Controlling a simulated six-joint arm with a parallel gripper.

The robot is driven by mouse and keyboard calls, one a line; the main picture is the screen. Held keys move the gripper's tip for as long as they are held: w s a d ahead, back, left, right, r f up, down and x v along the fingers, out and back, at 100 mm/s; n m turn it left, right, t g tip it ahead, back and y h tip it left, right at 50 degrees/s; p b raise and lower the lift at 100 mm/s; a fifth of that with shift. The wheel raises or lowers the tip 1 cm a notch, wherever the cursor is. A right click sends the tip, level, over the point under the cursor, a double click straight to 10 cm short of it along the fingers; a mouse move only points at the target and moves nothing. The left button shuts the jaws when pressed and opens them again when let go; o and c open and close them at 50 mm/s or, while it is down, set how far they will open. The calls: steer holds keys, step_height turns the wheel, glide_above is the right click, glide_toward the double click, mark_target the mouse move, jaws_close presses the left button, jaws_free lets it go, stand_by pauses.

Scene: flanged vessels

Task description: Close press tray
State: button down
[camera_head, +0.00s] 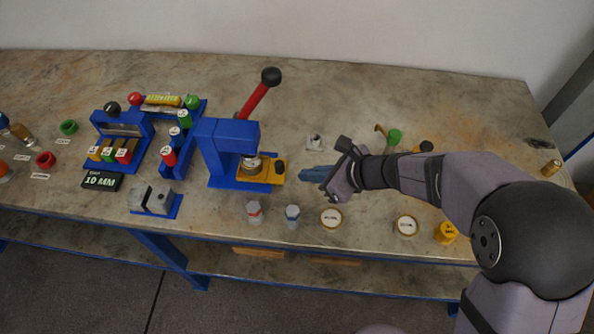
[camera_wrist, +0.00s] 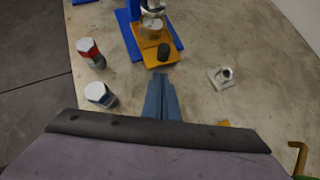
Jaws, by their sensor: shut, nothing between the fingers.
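The blue press (camera_head: 227,150) stands at the middle of the bench, its red lever with a black knob (camera_head: 270,77) raised to the upper right. Its yellow tray (camera_head: 262,172) sticks out to the right at the base, with a dark knob (camera_head: 280,168) on its outer end. A small round metal and glass piece (camera_head: 252,163) sits at the tray under the press head. My gripper (camera_head: 303,173) is shut and empty, a short way right of the tray knob and apart from it. In the wrist view the blue fingers (camera_wrist: 161,98) point at the tray knob (camera_wrist: 164,52).
Two capped vessels, red-banded (camera_head: 254,211) and blue-banded (camera_head: 292,215), stand in front of the press. A small grey fixture (camera_head: 315,142) is behind my gripper. Round labelled discs (camera_head: 331,218) lie in front. A blue rack (camera_head: 180,135) stands left of the press. The bench behind is clear.

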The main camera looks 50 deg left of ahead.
steer(key=v, duration=0.8)
steer(key=shift+d+r, duration=0.1)
steer(key=shift+r, duration=0.05)
steer(key=w+d+n+t+h+p, duration=0.15)
steer(key=d+n, duration=0.25)
steer(key=d, duration=0.8)
steer(key=w+d+n+t+h+p, duration=0.1)
steer(key=w+d+n+h+p, duration=0.2)
steer(key=d, duration=0.9)
steer(key=s+d+n+h, duration=0.1)
steer(key=d+n+h, duration=0.1)
steer(key=d, duration=0.7)
steer(key=s+d+n+h, duration=0.2)
steer(key=d+n, duration=0.3)
steer(key=d, duration=0.5)
steer(key=shift+s+d+p, duration=0.15)
steer(key=shift+s+p, duration=0.15)
steer(key=shift+p, duration=0.1)
